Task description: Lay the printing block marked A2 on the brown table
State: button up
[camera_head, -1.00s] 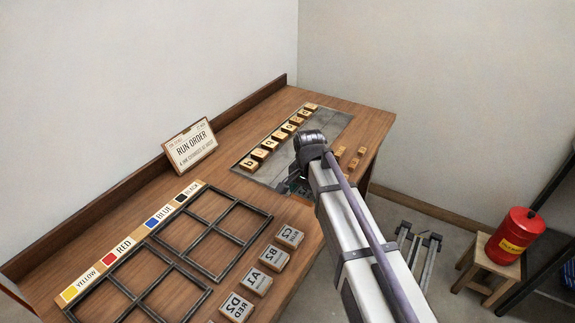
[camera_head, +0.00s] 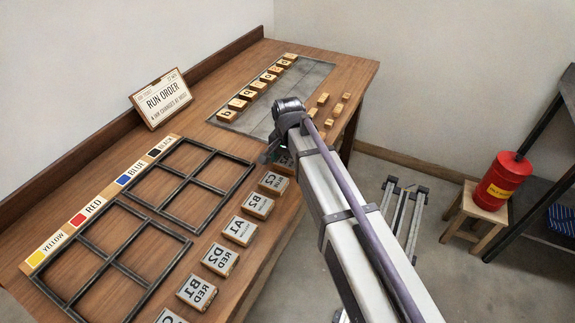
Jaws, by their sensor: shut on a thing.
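My gripper (camera_head: 270,155) is small and dark, at the end of my white arm, over the right part of the brown table (camera_head: 215,65). My arm hides most of its jaws, and it is shut on a printing block. Part of a block (camera_head: 286,161) shows beside the jaws, largely covered by my arm. Its mark is not readable, so I cannot tell if it is A2. Below it a row of blocks runs along the front edge: C2 (camera_head: 273,183), B2 (camera_head: 258,205), A1 (camera_head: 240,231), D2 (camera_head: 220,259) and B1 (camera_head: 197,292).
Two dark frames (camera_head: 206,146) lie left of the row, beside a colour strip (camera_head: 104,202). A run order sign (camera_head: 160,99) stands behind. A grey plate (camera_head: 311,75) bears letter blocks. A red can (camera_head: 503,181) stands on a stool (camera_head: 470,212), off the table.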

aim_at(289, 162)
jog(key=shift+f, duration=0.15)
jog(key=o, duration=1)
jog(key=shift+c, duration=0.2)
notch_tip(289, 162, up, 13)
jog(key=p, duration=1.2)
jog(key=shift+f, duration=0.2)
jog(key=shift+f, duration=0.1)
jog(key=s+d+n, duration=0.5)
jog(key=s+d, duration=1.1)
jog(key=d, duration=0.2)
jog(key=shift+s, duration=0.4)
